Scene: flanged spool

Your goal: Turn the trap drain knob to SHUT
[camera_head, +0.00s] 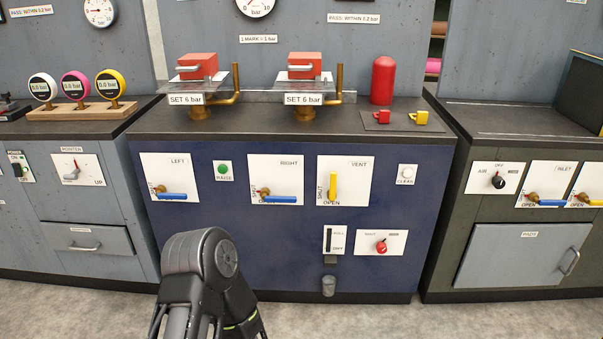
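A red knob (381,247) sits on a white plate (400,249) low on the right of the blue cabinet front. Two small labels stand above it, one at upper left and one at upper right, too small to read surely. A light mark on the knob seems to point up and right, but it is too small to be sure. A dark arm part of mine (203,263) rises from the bottom edge, in front of the cabinet's lower left. It is well left of the knob and apart from it. No gripper fingertips can be made out.
A sight gauge (335,240) is left of the knob, with a small grey cup (328,286) below it. Above are a yellow VENT handle (333,186) and blue LEFT (175,196) and RIGHT (280,199) handles. The space before the knob is clear.

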